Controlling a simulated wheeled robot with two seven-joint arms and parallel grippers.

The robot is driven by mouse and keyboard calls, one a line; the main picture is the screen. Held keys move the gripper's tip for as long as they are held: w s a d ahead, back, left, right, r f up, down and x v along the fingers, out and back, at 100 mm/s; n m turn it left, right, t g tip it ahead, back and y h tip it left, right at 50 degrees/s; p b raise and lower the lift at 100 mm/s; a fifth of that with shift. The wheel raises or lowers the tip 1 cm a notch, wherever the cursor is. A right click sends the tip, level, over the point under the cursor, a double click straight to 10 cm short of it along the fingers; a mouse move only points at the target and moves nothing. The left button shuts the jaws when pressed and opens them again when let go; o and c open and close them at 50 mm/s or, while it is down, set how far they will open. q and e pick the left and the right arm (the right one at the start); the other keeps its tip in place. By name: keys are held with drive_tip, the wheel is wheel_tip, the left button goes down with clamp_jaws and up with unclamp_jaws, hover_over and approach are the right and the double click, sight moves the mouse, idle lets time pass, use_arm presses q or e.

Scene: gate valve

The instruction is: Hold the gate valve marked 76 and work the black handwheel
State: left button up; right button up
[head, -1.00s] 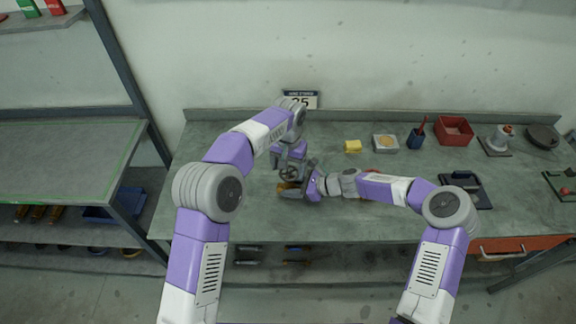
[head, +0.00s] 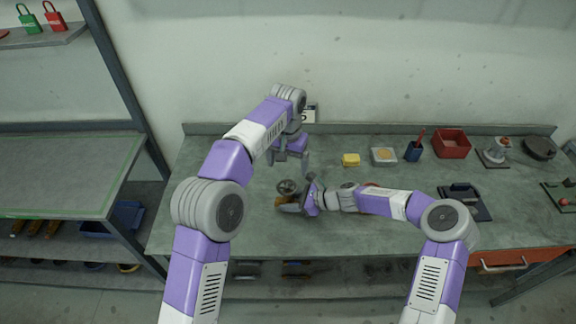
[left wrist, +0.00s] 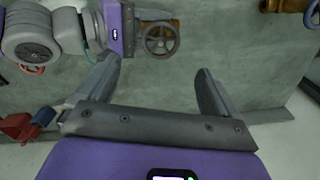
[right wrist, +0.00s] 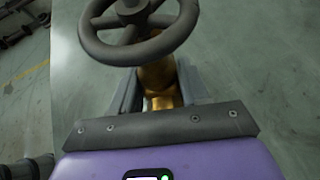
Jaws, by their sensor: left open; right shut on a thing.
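The gate valve has a brass body (head: 290,207) and a dark handwheel (head: 287,187); no number can be read on it. My right gripper (head: 308,198) is shut on the brass body. In the right wrist view the body (right wrist: 160,80) stands between the fingers, with the handwheel (right wrist: 138,42) above it. My left gripper (head: 290,165) is open and empty, beyond the handwheel and apart from it. In the left wrist view the handwheel (left wrist: 160,40) shows past the open fingertips (left wrist: 157,75), not between them.
A dark plate-like fixture (head: 465,202) lies at right.

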use_arm(q)
drive_tip(key=shift+a, duration=0.1)
drive_tip(key=n+h, duration=0.4)
drive_tip(key=n, duration=1.8)
approach(287, 186)
drive_tip(key=shift+h, duration=0.3)
drive_tip(key=x, duration=0.7)
drive_tip(key=shift+a+f, duration=0.15)
drive_tip(key=shift+f, duration=0.2)
drive_tip(key=shift+c, duration=0.4)
drive_tip(key=c, duration=1)
